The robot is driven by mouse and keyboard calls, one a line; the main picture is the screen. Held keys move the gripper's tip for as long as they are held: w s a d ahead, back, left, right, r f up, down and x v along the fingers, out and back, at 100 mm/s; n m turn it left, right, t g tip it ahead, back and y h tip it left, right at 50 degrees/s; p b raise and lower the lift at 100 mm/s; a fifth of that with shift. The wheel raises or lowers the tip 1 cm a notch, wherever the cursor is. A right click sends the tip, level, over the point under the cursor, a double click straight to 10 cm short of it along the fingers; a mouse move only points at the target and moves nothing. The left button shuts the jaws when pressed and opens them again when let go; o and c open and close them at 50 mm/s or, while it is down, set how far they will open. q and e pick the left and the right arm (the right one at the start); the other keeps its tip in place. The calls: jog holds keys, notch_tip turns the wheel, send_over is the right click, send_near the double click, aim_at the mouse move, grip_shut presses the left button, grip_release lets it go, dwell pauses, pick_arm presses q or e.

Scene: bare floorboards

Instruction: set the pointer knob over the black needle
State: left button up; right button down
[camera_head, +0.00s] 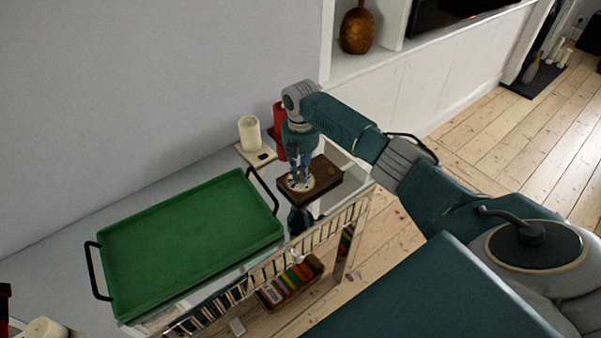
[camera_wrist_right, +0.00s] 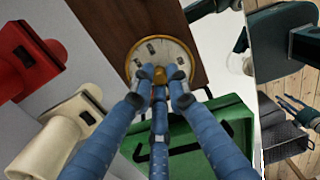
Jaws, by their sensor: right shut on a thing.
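A dark wooden block (camera_head: 325,178) carries a round cream dial (camera_head: 297,191). In the wrist view the dial (camera_wrist_right: 172,46) fills the middle, on the brown wood (camera_wrist_right: 176,15). A brass-coloured pointer knob (camera_wrist_right: 159,75) shows between my blue fingertips at the dial's near side. My right gripper (camera_head: 300,182) points down over the dial and is shut on the knob; the fingers hide most of it. Several small dark marks show on the dial face; I cannot tell which one is the black needle, nor how the pointer lines up with it. My left gripper is in neither view.
A green tray (camera_head: 190,240) with black handles lies left of the block. A cream candle (camera_head: 249,133) and a red object (camera_head: 279,125) stand behind it. Below the surface is a rack with a box of colourful items (camera_head: 292,282). Bare floorboards (camera_head: 490,150) lie to the right.

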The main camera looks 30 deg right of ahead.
aim_at(300, 175)
jog(key=n, duration=0.4)
jog(key=shift+n+b, duration=0.45)
jog(key=shift+n, duration=1.45)
jog(key=c, duration=1.7)
grip_release()
notch_tip(300, 175, up, 12)
jog(key=shift+r, duration=0.1)
